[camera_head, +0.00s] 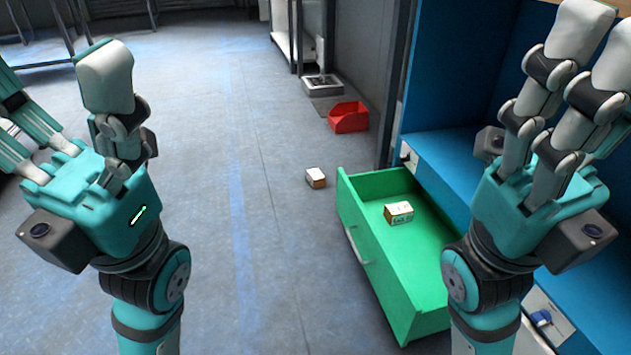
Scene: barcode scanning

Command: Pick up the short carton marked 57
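A small white and brown carton (399,213) lies in the open green drawer (385,285), with dark print on its side too small to read. A second small carton (316,178) sits on the floor just left of the drawer. I cannot tell which one is marked 57. My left gripper (55,70) is raised at the left, fingers spread, open and empty, far from both cartons. My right gripper (598,42) is raised at the right, to the right of the drawer, its fingers extended and apart, open and empty.
A red bin (348,117) stands on the floor beyond the drawer. The blue cabinet (455,100) rises on the right behind my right arm. A small blue object (541,317) is at the lower right. The grey floor (240,220) in the middle is clear.

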